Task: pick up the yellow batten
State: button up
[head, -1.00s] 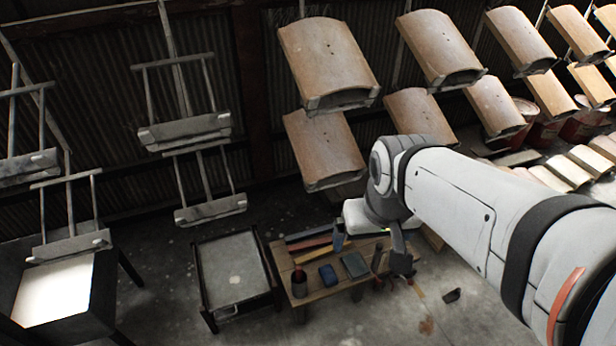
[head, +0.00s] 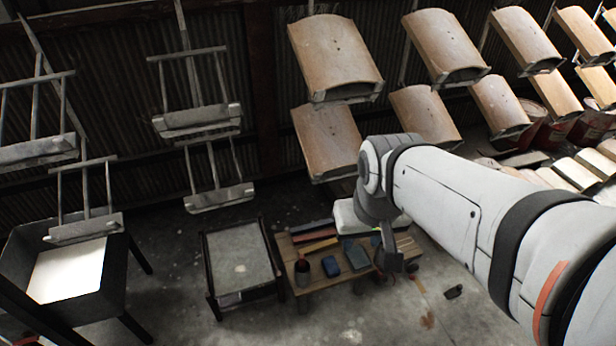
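The yellow batten (head: 316,246) lies flat on the low wooden bench (head: 406,243), in front of a red batten (head: 314,236) and a darker bluish one (head: 311,226). Its right end lies close to other items on the bench. My gripper (head: 390,264) is at the right end of the bench, to the right of the batten and apart from it. The gripper is small and dark here, and its fingers are not clear enough to show whether they are open.
The bench also bears a dark red-topped pot (head: 302,272), a blue block (head: 330,266) and a greenish block (head: 357,257). A grey-topped table (head: 240,262) stands left of it. Hangers with curved tiles (head: 335,58) and empty hangers (head: 200,121) hang behind and above.

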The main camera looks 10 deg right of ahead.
aim_at(325, 245)
jog(key=u, duration=0.05)
jog(key=k, duration=0.45)
jog(key=z, duration=0.2)
jog(key=i, duration=1.1)
jog(key=z, duration=0.85)
